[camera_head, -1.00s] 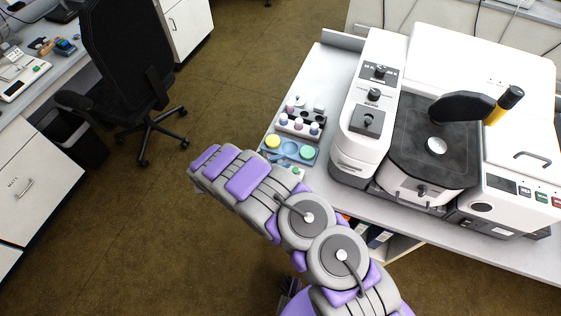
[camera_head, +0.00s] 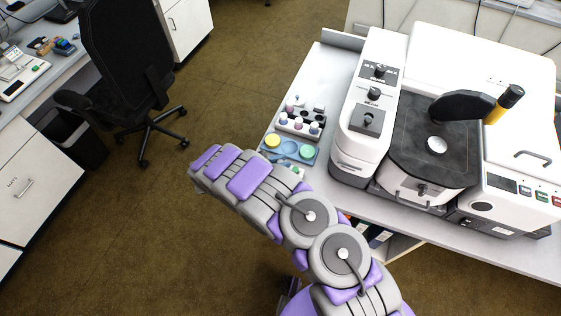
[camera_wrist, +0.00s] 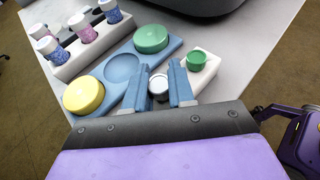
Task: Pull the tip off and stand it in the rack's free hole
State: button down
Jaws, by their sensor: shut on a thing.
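My gripper (camera_wrist: 162,86) has two blue fingers, one on each side of a small round piece (camera_wrist: 158,84) with a pale top and a grey rim. It is shut on this piece, seen from above; I cannot tell for certain that it is the tip. The piece sits at the edge of the blue tray, in front of a white block (camera_wrist: 203,76) with a green cap (camera_wrist: 196,59). A white rack (camera_wrist: 71,66) with several capped vials stands at upper left; it also shows in the head view (camera_head: 298,130). My arm hides the gripper in the head view.
The blue tray (camera_wrist: 112,91) holds a yellow disc (camera_wrist: 84,95) and a green disc (camera_wrist: 151,39), with an empty round recess between them. The large white instrument (camera_head: 361,117) stands right of the tray on the bench. Bare bench (camera_head: 332,62) lies behind the racks.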

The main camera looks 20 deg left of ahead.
aim_at(281, 161)
dwell(2.7)
jog(key=shift+r+p, duration=1.2)
jog(key=shift+r, duration=1.8)
jog(key=shift+n+t+y, duration=0.7)
jog(key=shift+n+y, duration=0.1)
jog(key=shift+n, duration=0.1)
jog(key=w+d+r, duration=0.5)
jog(key=r, duration=0.3)
jog(key=w+d+r, duration=0.6)
jog(key=r, duration=0.2)
jog(key=w+d+r, duration=0.6)
jog(key=r, duration=0.2)
jog(key=shift+w, duration=0.15)
jog(key=s+d+r+n+t+y, duration=0.2)
jog(key=s+d+r+n+y, duration=0.2)
jog(key=d+r, duration=0.7)
jog(key=shift+s+d+r, duration=0.25)
jog(key=shift+s+d, duration=1)
jog(key=shift+s, duration=0.05)
